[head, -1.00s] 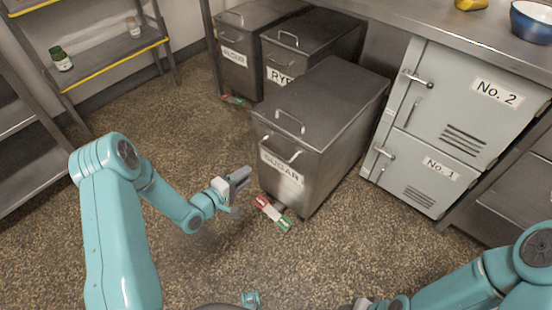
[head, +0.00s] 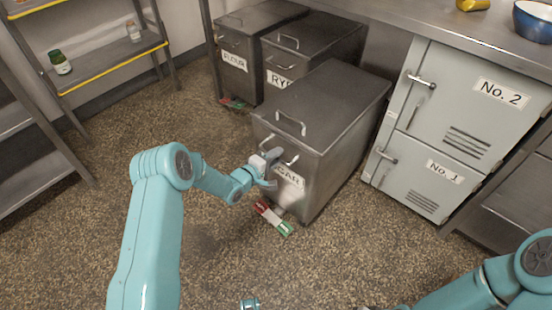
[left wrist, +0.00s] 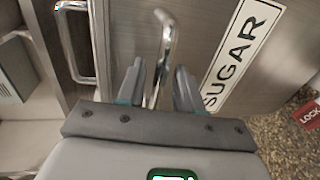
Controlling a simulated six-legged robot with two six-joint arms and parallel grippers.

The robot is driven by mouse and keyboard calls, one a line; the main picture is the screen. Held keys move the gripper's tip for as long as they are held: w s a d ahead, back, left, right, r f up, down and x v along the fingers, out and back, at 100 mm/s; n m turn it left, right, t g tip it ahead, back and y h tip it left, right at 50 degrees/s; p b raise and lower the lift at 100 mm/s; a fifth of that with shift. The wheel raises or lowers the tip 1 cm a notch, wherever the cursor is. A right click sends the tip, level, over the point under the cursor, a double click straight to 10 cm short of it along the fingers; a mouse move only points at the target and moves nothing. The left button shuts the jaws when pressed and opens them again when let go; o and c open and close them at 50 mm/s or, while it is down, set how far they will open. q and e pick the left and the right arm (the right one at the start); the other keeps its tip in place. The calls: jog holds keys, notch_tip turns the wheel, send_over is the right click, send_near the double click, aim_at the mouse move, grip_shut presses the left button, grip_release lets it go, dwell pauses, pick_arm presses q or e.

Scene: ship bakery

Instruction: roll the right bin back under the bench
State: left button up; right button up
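The right bin is the grey metal SUGAR bin (head: 325,110), standing out in front of the bench with its lid closed. A bar handle (head: 283,157) is on its front, above the SUGAR label; it also shows in the left wrist view (left wrist: 160,60). My left gripper (head: 272,168) is at this handle. In the left wrist view its two fingers (left wrist: 157,88) are apart, one on each side of the bar, with gaps visible. A red and green foot lock (head: 273,218) is low at the bin's front; its red LOCK end (left wrist: 308,112) shows too.
The FLOUR bin (head: 250,40) and RYE bin (head: 315,45) stand behind to the left under the bench (head: 450,30). Grey lockers (head: 455,110) stand close on the right. A shelf rack (head: 110,60) is at far left. The floor left of the SUGAR bin is clear.

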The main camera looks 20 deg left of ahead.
pick_arm(q)
jog(key=shift+w+d, duration=0.1)
jog(key=shift+w, duration=0.15)
grip_shut()
jog(key=shift+w, duration=0.1)
